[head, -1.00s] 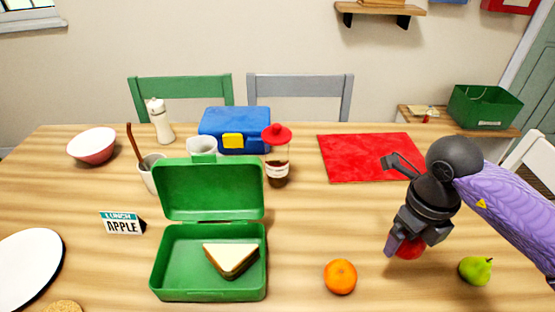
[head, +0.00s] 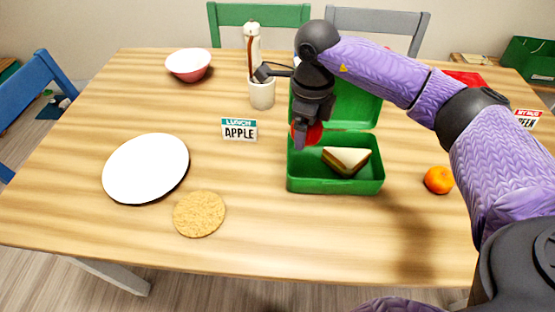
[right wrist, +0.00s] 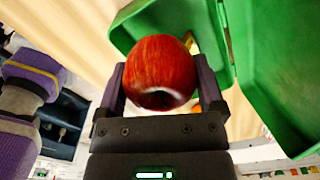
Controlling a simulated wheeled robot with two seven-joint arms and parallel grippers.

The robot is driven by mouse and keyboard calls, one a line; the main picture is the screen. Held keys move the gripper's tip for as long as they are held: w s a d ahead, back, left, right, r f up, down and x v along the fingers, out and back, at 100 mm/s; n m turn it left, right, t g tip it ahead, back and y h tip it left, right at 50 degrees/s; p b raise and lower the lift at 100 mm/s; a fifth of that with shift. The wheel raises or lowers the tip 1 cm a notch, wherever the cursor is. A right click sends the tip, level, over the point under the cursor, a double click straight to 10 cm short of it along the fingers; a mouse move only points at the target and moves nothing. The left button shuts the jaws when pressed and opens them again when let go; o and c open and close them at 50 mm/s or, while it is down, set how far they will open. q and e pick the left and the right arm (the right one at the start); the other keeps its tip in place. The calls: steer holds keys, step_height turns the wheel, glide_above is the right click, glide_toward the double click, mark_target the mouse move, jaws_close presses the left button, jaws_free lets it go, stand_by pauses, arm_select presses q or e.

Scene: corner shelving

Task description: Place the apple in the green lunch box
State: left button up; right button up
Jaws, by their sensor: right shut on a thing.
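The red apple (head: 313,133) is held in my right gripper (head: 306,130), over the left side of the open green lunch box (head: 335,186). In the right wrist view the apple (right wrist: 157,72) sits between the two fingers of the gripper (right wrist: 160,88), with the green box (right wrist: 125,35) behind it. A sandwich (head: 346,161) lies in the box, toward the middle and right. The box lid (head: 357,112) stands open at the back, partly hidden by my right arm. My left gripper is not in view.
A sign reading "LUNCH APPLE" (head: 239,130) stands left of the box. An orange (head: 438,180) lies to its right. A white plate (head: 146,168), a round cork mat (head: 199,214), a bowl (head: 188,64) and a cup (head: 262,95) are left of it. The table front is clear.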

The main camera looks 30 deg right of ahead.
mark_target(303, 169)
step_height(303, 169, down, 10)
steer(key=b, duration=0.4)
steer(key=shift+d+f, duration=0.15)
steer(key=shift+r, duration=0.2)
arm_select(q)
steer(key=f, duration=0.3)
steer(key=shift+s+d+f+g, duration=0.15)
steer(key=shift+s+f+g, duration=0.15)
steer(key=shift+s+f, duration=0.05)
arm_select(e)
steer(key=o, duration=1)
steer(key=shift+f, duration=0.15)
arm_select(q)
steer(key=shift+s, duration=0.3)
arm_select(e)
steer(key=shift+r+p, duration=0.3)
steer(key=shift+r, duration=0.15)
step_height(303, 169, up, 10)
steer(key=p, duration=0.4)
steer(key=shift+r, duration=0.25)
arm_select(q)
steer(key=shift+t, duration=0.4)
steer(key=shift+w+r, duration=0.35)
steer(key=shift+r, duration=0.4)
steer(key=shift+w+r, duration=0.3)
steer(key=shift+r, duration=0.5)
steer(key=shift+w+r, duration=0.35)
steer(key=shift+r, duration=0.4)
arm_select(e)
steer(key=shift+r, duration=0.5)
